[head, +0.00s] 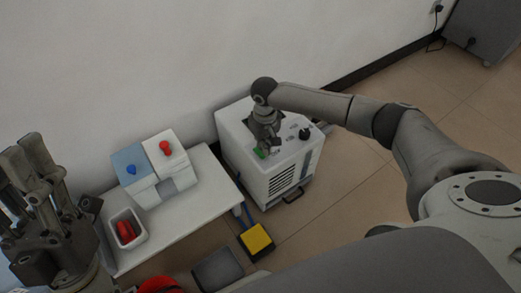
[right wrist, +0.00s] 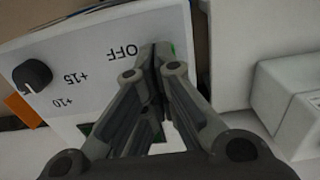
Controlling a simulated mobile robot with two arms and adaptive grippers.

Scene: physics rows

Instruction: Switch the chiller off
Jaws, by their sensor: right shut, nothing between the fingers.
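The chiller (head: 240,165) is a white box with a vented front, standing on the floor beside the white table. Its top panel carries a black knob (head: 305,133) and a green part (head: 260,153). My right gripper (head: 266,146) is shut and empty, pointing down at the panel next to the green part. In the right wrist view the panel (right wrist: 90,65) reads OFF, +15 and +10, with the knob (right wrist: 32,75) at left. The closed fingertips (right wrist: 160,52) are beside OFF and partly hide a green patch; contact is unclear. My left gripper (head: 32,155) is at the left edge.
The white table (head: 195,210) holds a blue-and-white box (head: 150,170) with blue and red knobs, and a white bin (head: 127,229) with red items. A yellow pedal-like block (head: 257,240) is on the floor. A grey cabinet (head: 490,30) stands far right; open floor lies between.

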